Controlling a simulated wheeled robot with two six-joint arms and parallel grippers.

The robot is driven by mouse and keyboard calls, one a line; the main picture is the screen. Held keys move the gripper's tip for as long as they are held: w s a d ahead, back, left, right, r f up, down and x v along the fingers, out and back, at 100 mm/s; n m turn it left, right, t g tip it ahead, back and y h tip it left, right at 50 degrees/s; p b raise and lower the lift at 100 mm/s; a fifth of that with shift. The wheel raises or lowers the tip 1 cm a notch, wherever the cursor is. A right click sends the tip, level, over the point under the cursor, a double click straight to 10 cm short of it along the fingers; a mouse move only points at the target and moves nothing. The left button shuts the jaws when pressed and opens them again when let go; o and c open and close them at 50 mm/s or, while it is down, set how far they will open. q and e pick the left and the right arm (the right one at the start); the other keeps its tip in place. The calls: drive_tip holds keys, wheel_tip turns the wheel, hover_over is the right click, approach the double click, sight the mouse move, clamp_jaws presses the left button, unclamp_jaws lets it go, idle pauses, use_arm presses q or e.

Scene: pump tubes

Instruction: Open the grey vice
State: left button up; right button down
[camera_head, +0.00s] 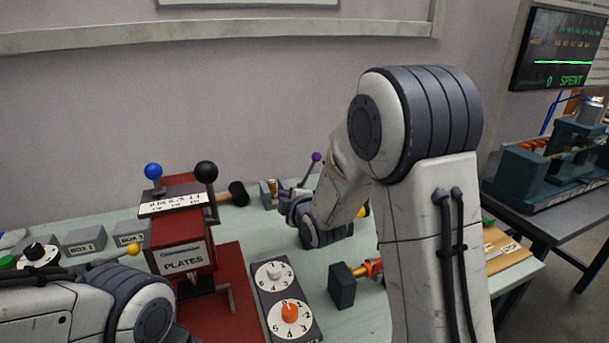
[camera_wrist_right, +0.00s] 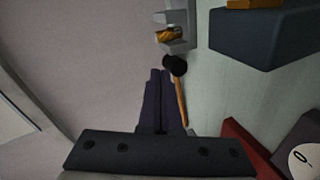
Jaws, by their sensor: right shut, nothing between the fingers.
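The grey vice (camera_head: 266,195) stands at the back of the bench, in the middle of the head view. A small brass-coloured piece (camera_head: 272,186) sits between its jaws. A lever with a purple ball (camera_head: 316,157) rises at its right. My right gripper (camera_head: 288,203) is at the vice's near right side and partly covers it; I cannot tell whether they touch. In the right wrist view the fingers (camera_wrist_right: 160,100) are shut together and empty, with the vice (camera_wrist_right: 177,42) beyond the tips. The lever does not show clearly there. My left arm shows, but its gripper is out of the picture.
A black-headed hammer (camera_head: 237,193) lies left of the vice. The red plates press (camera_head: 182,250) stands nearer, with a two-dial panel (camera_head: 268,297) beside it. A dark teal block (camera_head: 342,287) is below my right forearm. Grey boxes (camera_head: 84,240) are at the left.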

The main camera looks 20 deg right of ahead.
sight(309, 171)
drive_tip(key=w+d+n+t+h+b, duration=0.1)
drive_tip(key=w+d+n+t+h, duration=0.2)
drive_tip(key=d, duration=0.5)
use_arm(q)
drive_tip(key=shift+d+r+p, duration=0.1)
drive_tip(key=shift+r+p, duration=0.25)
drive_tip(key=shift+p, duration=0.95)
use_arm(e)
drive_tip(key=w+d+y, duration=0.1)
drive_tip(key=w+d, duration=0.3)
drive_tip(key=w, duration=0.6)
drive_tip(key=shift+w+d+r+t, duration=0.2)
drive_tip(key=shift+w+r+t, duration=0.1)
drive_tip(key=shift+w+r, duration=0.1)
drive_tip(key=shift+f, duration=0.1)
